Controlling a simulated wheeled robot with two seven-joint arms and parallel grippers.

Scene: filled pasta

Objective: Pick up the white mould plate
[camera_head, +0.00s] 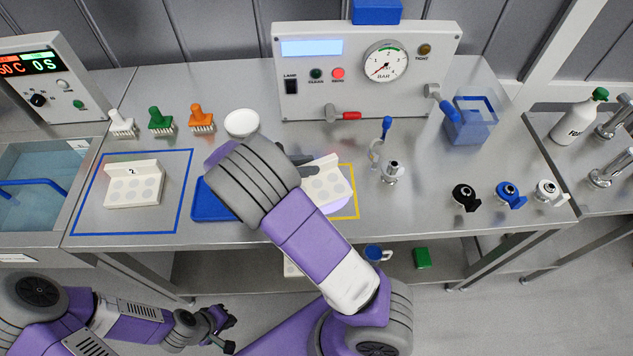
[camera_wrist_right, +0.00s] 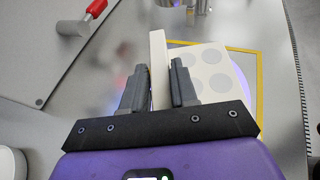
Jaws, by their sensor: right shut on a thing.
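A white mould plate (camera_head: 327,184) with round recesses and an upright back wall is at the yellow-outlined square (camera_head: 352,208). My right gripper (camera_head: 306,166) is shut on its upright wall. In the right wrist view the two dark fingers (camera_wrist_right: 160,90) press on both sides of that wall, and the plate's face (camera_wrist_right: 211,75) shows to the right. I cannot tell if the plate touches the table. A second white mould plate (camera_head: 134,188), marked 2, lies inside the blue-outlined square at left. My left gripper (camera_head: 230,333) is low in front of the table, empty and apparently open.
A blue tray (camera_head: 206,208) is partly hidden by my right arm. A white bowl (camera_head: 241,123) and three stamps with green, orange and white handles (camera_head: 160,121) stand behind. The gauge machine (camera_head: 330,90) is at the back. Black, blue and white fittings (camera_head: 510,195) sit at right.

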